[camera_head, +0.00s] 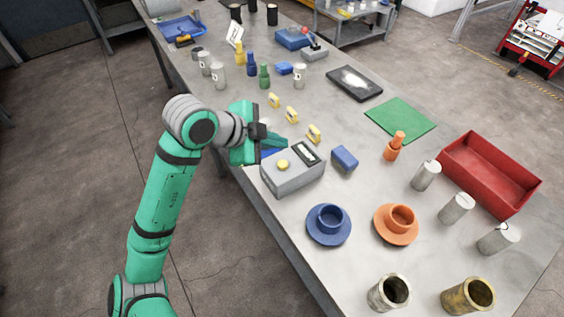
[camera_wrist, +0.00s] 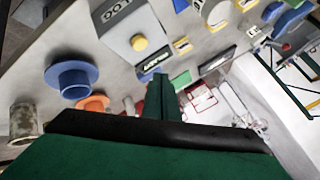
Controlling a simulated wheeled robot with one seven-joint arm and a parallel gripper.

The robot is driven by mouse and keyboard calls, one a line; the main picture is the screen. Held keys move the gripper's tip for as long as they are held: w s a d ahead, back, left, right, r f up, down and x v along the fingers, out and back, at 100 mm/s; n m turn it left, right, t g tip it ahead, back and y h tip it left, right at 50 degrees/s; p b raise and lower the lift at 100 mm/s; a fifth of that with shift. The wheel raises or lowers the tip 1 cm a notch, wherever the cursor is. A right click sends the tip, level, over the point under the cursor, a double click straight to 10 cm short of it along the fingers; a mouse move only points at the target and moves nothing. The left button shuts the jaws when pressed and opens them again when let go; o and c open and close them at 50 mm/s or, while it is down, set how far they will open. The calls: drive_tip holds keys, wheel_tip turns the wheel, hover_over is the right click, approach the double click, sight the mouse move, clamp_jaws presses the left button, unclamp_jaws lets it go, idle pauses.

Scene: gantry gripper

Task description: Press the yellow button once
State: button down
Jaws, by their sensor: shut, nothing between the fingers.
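The yellow button (camera_head: 283,164) is a round knob on top of a grey box (camera_head: 290,183), which also has a dark panel with a white label on its top. The box stands near the left edge of the table. The button (camera_wrist: 139,43) and box (camera_wrist: 118,30) also show in the wrist view, at upper left. My gripper (camera_head: 284,142) is shut and empty, its green fingers pointing right, just beyond the box in the head view. In the wrist view the fingertips (camera_wrist: 162,80) appear below and right of the button, apart from it.
A blue block (camera_head: 344,159) sits right of the box. A blue cup on a saucer (camera_head: 328,238) and an orange cup on a saucer (camera_head: 397,236) stand in front. Several yellow pieces (camera_head: 314,134) lie behind. A red bin (camera_head: 492,184) is at right. A blue thing is partly hidden behind the box.

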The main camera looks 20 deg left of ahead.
sight(279, 166)
drive_tip(key=shift+w+d+f, duration=0.1)
drive_tip(key=shift+w+f, duration=0.05)
drive_tip(key=shift+f, duration=2.2)
drive_tip(key=shift+a, duration=0.25)
drive_tip(key=shift+d, duration=0.3)
drive_tip(key=shift+a, duration=0.15)
drive_tip(key=shift+f, duration=0.2)
